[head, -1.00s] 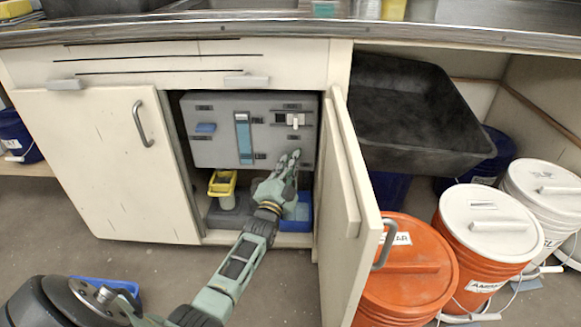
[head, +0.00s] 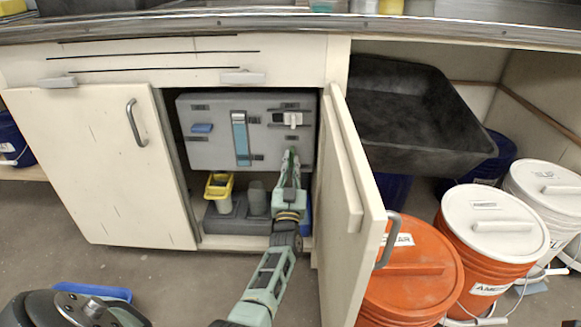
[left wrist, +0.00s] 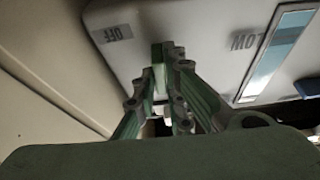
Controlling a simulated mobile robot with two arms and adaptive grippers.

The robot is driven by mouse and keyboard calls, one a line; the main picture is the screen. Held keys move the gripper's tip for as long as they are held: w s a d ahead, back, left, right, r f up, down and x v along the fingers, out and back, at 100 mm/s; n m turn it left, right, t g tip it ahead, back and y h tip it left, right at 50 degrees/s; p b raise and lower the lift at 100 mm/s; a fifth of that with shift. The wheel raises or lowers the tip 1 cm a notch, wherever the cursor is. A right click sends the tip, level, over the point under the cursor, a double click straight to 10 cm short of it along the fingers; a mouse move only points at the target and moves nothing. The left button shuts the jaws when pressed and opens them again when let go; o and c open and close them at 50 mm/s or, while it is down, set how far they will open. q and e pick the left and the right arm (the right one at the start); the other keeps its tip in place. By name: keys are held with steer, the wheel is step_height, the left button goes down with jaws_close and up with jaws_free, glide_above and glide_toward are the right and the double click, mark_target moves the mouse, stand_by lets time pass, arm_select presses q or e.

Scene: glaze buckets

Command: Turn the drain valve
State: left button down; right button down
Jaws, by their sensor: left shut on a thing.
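A grey panel (head: 205,148) stands inside the open cabinet. It bears a white lever (head: 293,119) at its upper right, a blue gauge strip (head: 240,138) and a small blue part (head: 202,128). I cannot tell for sure which part is the drain valve. My left gripper (head: 289,153) has its fingertips in front of the panel, below the white lever in the head view. Its fingers also show in the left wrist view (left wrist: 164,75), near the labels OFF and LOW. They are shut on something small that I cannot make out. My right gripper is not in view.
An open cabinet door (head: 345,200) stands close to the right of my left arm. A yellow-topped container (head: 219,190) stands low in the cabinet. A black tub (head: 410,115), an orange bucket (head: 405,275) and white-lidded buckets (head: 493,225) are at the right.

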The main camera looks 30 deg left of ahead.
arm_select(q)
steer(key=shift+d+f+n+y, duration=0.1)
steer(key=shift+n+y, duration=0.2)
steer(key=shift+n, duration=0.3)
steer(key=c, duration=1.8)
jaws_free()
steer(key=v, duration=1.2)
steer(key=shift+d, duration=0.1)
